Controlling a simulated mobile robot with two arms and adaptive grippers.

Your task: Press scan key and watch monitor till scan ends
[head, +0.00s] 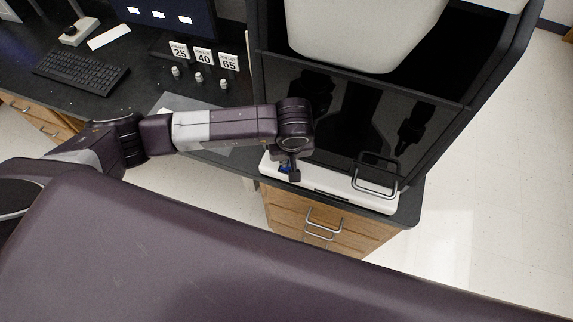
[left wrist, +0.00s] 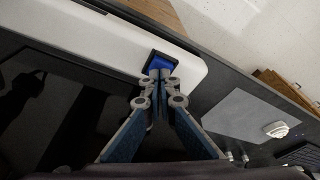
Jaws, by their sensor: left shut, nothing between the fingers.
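The blue scan key (left wrist: 160,62) sits in a dark square frame on the white front base of the machine. My left gripper (left wrist: 157,76) is shut and empty, its fingertips at the key's near edge and partly over it. I cannot tell whether they touch or press it. In the head view a bit of the blue key (head: 284,169) shows beside my left gripper (head: 293,177). The monitor (head: 168,20) is cut off at the top; its dark blue screen shows several white boxes. My right gripper is out of view.
The machine (head: 350,110) has a dark glossy front door with a metal handle (head: 377,176). Labels 25, 40 and 65 (head: 204,57) stand behind small pieces (head: 199,78) on the dark counter. A keyboard (head: 80,72) lies at left. A grey mat (left wrist: 248,117) lies beside the machine.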

